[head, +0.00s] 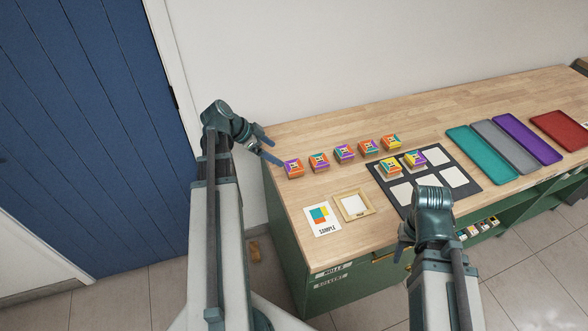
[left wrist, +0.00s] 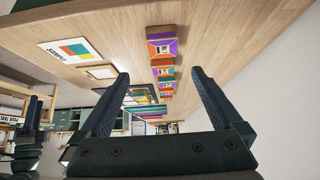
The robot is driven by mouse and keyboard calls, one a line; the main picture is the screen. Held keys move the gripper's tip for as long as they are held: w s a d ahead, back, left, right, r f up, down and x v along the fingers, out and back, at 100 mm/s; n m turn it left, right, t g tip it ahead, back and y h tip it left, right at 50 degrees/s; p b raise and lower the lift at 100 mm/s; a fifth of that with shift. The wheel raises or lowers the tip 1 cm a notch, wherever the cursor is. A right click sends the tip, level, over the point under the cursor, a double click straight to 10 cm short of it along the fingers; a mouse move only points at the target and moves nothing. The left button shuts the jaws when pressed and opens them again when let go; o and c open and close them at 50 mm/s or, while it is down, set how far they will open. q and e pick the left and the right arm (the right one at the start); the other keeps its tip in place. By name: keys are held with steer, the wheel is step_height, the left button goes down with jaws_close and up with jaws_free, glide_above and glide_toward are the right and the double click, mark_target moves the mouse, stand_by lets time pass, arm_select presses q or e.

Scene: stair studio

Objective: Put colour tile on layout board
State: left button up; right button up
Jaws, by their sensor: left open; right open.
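Several colour tiles stand in a row at the back left of the bench. The leftmost is a purple and orange tile (head: 293,169), which also shows in the left wrist view (left wrist: 162,48). The dark layout board (head: 408,204) has pale square cells.
A sample card (head: 322,218) and a small wooden frame with a white square (head: 354,205) lie at the front left. Teal (head: 492,156), grey (head: 505,146), purple (head: 527,139) and red (head: 561,130) trays lie to the right. The bench (head: 425,112) is clear behind the tiles.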

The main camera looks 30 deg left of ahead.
arm_select(q)
steer(key=b, duration=0.4)
glide_toward(294, 165)
steer(key=x, duration=0.3)
steer(key=shift+d+f, duration=0.3)
steer(key=shift+d, duration=0.1)
steer(key=shift+w+d+f+b, duration=0.35)
steer(key=shift+w+b, duration=0.05)
steer(key=b+x, duration=0.2)
steer(key=x, duration=0.1)
steer(key=b+x, duration=0.1)
steer(key=b, duration=0.1)
steer(key=shift+a+f, duration=0.3)
steer(key=shift+f, duration=0.2)
steer(key=shift+w+d+f+b, duration=0.2)
steer(key=shift+w+b, duration=0.05)
steer(key=shift+b, duration=0.05)
steer(key=shift+r, duration=0.1)
steer(key=c, duration=1.5)
